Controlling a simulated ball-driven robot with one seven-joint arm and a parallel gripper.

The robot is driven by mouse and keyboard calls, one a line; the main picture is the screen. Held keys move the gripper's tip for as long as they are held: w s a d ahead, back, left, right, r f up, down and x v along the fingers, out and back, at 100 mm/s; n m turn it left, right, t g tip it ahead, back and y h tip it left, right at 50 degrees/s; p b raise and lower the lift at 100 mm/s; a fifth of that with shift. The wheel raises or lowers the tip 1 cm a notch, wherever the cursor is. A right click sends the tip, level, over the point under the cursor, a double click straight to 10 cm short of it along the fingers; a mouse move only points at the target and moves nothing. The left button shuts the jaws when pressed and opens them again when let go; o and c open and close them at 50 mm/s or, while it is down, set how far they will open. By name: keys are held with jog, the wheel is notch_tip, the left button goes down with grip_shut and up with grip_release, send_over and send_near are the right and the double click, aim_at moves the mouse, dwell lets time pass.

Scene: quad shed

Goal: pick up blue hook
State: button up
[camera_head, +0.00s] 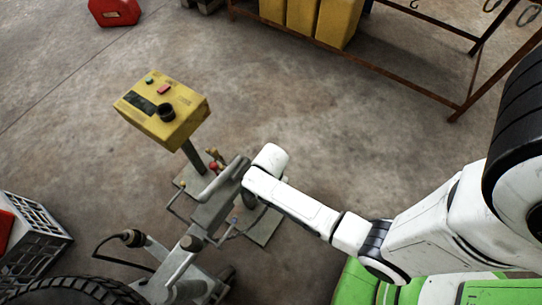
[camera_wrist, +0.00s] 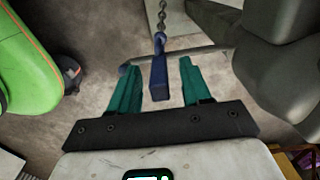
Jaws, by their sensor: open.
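The blue hook (camera_wrist: 159,76) shows in the wrist view as a narrow dark-blue piece hanging from a grey chain (camera_wrist: 161,16). My gripper (camera_wrist: 158,66) is open, with one teal finger on each side of the hook and visible gaps between. I cannot tell how far the hook reaches down between the fingers. A thin grey bar crosses just beyond the fingertips. In the head view my arm's white end is over the grey metal stand, and my fingers are hidden.
A yellow control box (camera_head: 163,108) stands on a post left of my arm. Grey machine arms (camera_head: 215,198) lie close to my wrist. A white crate (camera_head: 38,238) is at lower left, a red can (camera_head: 115,12) at upper left. A rusty frame (camera_head: 410,93) stands at upper right. Middle floor is clear.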

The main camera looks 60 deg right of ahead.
grip_shut()
dwell(0.4)
jog(key=shift+r, duration=0.1)
